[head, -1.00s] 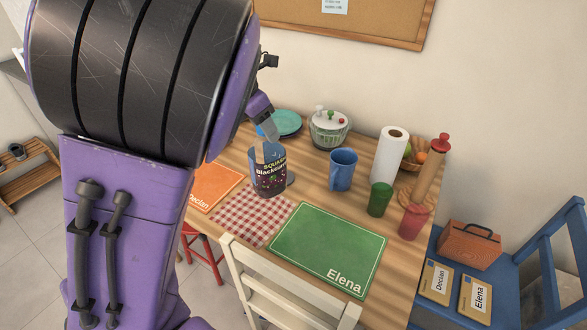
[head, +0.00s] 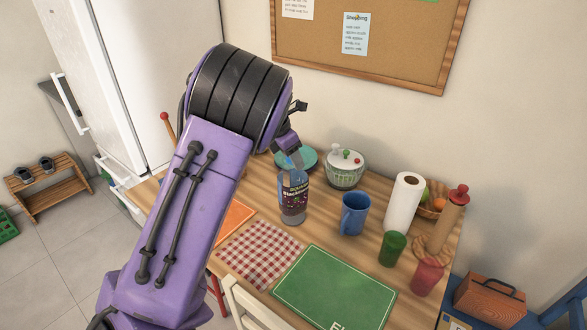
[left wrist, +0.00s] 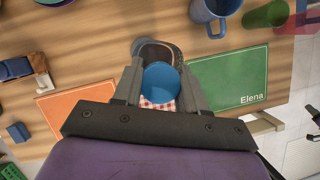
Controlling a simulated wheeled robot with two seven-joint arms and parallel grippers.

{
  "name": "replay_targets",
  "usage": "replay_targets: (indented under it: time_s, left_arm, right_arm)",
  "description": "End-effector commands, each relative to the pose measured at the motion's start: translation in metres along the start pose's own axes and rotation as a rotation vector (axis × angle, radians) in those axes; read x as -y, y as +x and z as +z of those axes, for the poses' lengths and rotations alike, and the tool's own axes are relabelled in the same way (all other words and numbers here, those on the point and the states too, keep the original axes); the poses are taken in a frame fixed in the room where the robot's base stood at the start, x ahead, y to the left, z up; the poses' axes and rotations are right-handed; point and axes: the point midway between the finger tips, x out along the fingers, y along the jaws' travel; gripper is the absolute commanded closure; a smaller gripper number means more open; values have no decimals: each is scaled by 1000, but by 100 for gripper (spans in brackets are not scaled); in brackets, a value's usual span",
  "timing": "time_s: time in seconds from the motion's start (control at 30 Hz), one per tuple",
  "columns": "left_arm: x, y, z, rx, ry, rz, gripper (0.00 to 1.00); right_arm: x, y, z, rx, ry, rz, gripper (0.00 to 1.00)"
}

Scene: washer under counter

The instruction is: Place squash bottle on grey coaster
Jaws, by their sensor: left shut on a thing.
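The squash bottle (head: 294,200) is dark with a "Blackcurrant" label and stands upright in the head view, just behind the red checked cloth (head: 259,252). My left gripper (head: 291,167) comes down on its top from above and is shut on it. In the left wrist view the bottle's blue cap (left wrist: 161,82) shows between my fingers. A dark rounded shape (left wrist: 156,52) shows just past the cap; I cannot tell whether it is the bottle's body or the grey coaster. The coaster is not clearly visible in the head view, nor whether the bottle's base touches anything. My right gripper is not in view.
A blue mug (head: 354,214) stands close right of the bottle. Further right are a paper towel roll (head: 403,203), a green cup (head: 392,249) and a red cup (head: 427,276). Teal plates (head: 308,158) and a salad spinner (head: 345,170) stand behind. A green placemat (head: 333,288) lies in front.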

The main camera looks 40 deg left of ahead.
Motion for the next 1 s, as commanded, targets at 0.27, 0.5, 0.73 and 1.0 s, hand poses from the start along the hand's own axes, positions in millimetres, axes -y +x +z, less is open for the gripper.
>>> replay_targets:
  time_s: [0.27,0.5,0.73,1.0]
  left_arm:
    - [-25,39,2,1,-1,0,100]
    - [-31,64,-4,0,-3,-2,100]
    - [-31,78,-10,2,-1,1,100]
    - [-30,79,-11,0,-2,-1,28]
  right_arm:
    - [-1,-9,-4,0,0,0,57]
    - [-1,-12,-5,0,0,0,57]
    - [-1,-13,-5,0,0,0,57]
    - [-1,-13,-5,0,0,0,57]
